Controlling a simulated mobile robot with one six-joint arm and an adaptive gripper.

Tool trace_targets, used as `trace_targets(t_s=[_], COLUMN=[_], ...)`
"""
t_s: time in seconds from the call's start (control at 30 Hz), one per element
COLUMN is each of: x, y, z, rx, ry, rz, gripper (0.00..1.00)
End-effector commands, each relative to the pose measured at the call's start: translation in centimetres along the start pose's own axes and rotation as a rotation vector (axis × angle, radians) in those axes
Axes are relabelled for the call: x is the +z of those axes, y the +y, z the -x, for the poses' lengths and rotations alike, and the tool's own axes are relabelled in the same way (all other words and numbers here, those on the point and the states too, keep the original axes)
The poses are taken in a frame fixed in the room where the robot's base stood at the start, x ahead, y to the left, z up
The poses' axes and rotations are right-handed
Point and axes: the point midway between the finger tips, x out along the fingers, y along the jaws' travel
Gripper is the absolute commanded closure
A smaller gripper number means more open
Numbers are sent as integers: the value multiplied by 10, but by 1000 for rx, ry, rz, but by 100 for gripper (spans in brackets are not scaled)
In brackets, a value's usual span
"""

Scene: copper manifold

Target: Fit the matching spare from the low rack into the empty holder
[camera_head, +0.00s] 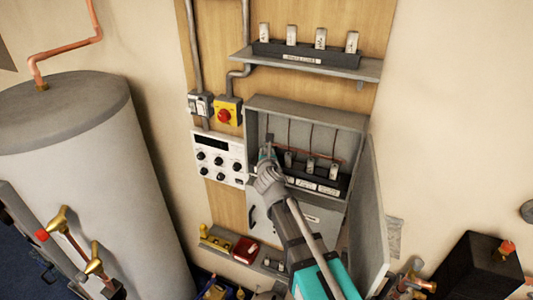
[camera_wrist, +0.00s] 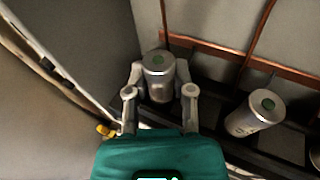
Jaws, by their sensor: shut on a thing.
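My gripper (camera_wrist: 160,84) is shut on a grey cylindrical cartridge (camera_wrist: 159,66) with a green dot on its end, one finger on each side. In the head view my gripper (camera_head: 267,158) is inside the left part of the open grey cabinet (camera_head: 344,122). The held cartridge is at the left end of a dark holder strip (camera_wrist: 215,143). Its lower end is hidden, so I cannot tell whether it is seated. A similar green-dotted cartridge (camera_wrist: 256,115) stands to its right. The low rack (camera_head: 219,247) is below the cabinet, with small pieces on it.
The cabinet door (camera_head: 371,215) hangs open on the right. Copper pipes (camera_wrist: 230,55) run behind the cartridges. A shelf (camera_head: 362,70) above carries several pale cartridges. A white control panel (camera_head: 220,160) is left of the cabinet. A red box (camera_head: 246,250) sits on the low rack.

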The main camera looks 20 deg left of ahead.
Motion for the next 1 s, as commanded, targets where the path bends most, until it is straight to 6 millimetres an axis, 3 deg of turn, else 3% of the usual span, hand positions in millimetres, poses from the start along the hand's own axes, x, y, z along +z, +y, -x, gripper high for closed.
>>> trace_targets(t_s=[0.3, 0.33, 0.53, 1.0], x=[-5, -4, -4, -2], y=[0, 0, 0, 0], z=[-1, -1, -1, 0], rx=[0, 0, 0, 1], ry=[0, 0, 0, 0], rz=[0, 0, 0, 0], gripper=[100, 63, 28, 28])
